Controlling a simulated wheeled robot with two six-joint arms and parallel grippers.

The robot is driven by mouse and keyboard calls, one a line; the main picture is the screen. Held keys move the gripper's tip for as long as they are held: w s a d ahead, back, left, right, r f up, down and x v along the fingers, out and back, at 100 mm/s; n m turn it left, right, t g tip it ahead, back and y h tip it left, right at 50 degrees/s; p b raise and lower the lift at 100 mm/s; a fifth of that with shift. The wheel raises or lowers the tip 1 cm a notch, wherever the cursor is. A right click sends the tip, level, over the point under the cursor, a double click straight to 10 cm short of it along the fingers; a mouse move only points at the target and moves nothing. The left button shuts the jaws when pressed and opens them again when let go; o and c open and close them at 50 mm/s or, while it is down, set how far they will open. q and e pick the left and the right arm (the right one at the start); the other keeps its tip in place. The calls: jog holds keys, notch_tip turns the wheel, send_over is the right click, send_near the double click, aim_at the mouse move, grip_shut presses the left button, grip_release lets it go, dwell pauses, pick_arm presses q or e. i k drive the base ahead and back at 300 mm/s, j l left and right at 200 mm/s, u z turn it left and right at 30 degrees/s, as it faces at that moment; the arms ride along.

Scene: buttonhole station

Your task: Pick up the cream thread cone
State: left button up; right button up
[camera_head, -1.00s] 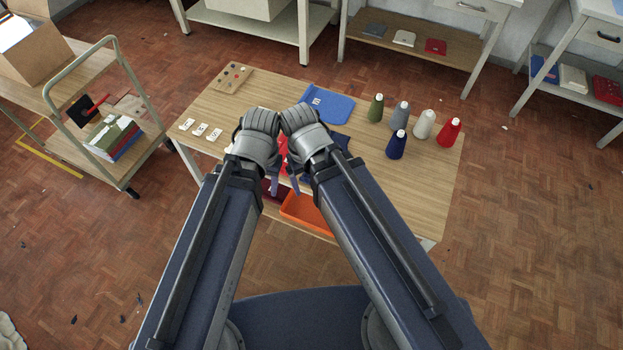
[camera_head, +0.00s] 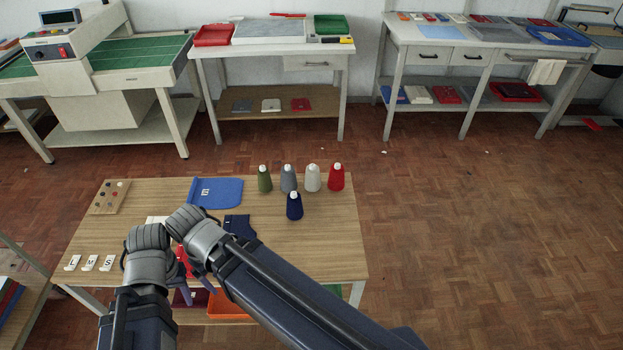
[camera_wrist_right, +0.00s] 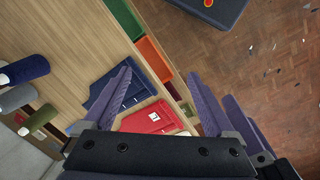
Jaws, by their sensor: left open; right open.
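The cream thread cone (camera_head: 312,179) stands upright on the wooden table, between the grey cone (camera_head: 289,179) and the red cone (camera_head: 336,178). The navy cone (camera_head: 294,207) stands in front of this row, and the green cone (camera_head: 265,180) is at its left end. My left gripper (camera_head: 184,284) is over the table's front left, well away from the cones; my wrists partly hide its open fingers. My right gripper (camera_wrist_right: 160,72) is open and empty in the wrist view, above folded navy and red cloth (camera_wrist_right: 152,118). I cannot make out the cream cone in the wrist view.
The tabletop right of the navy cone is clear. Benches stand along the back wall.

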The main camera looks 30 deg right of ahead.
aim_at(313, 181)
jog(key=u, duration=10.35)
